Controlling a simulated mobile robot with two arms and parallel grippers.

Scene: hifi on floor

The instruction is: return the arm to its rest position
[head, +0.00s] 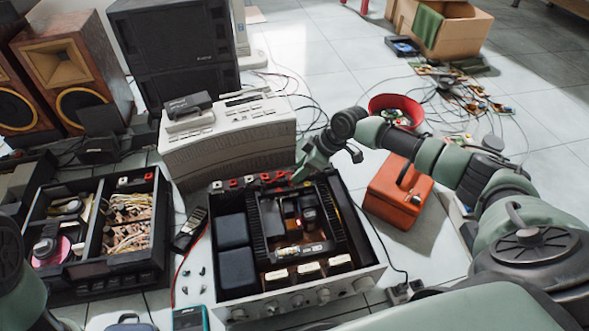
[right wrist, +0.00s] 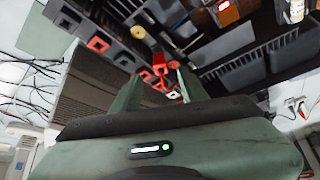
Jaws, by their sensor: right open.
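My right arm (head: 430,155) reaches in from the right and bends down toward the back edge of the opened hi-fi unit (head: 372,276). My right gripper (head: 302,176) is over that back edge, near the red terminals (head: 266,177). In the right wrist view its two green fingers (right wrist: 158,88) are spread apart with nothing held between them. Red connectors (right wrist: 160,68) show just beyond the fingertips; I cannot tell whether they touch. Part of my left arm (head: 20,285) shows at the lower left; its gripper is out of view.
A grey ribbed device (head: 230,150) stands close behind the unit. An orange toolbox (head: 398,192) and red bowl (head: 396,108) stand under or beside my right arm. Loose cables lie behind.

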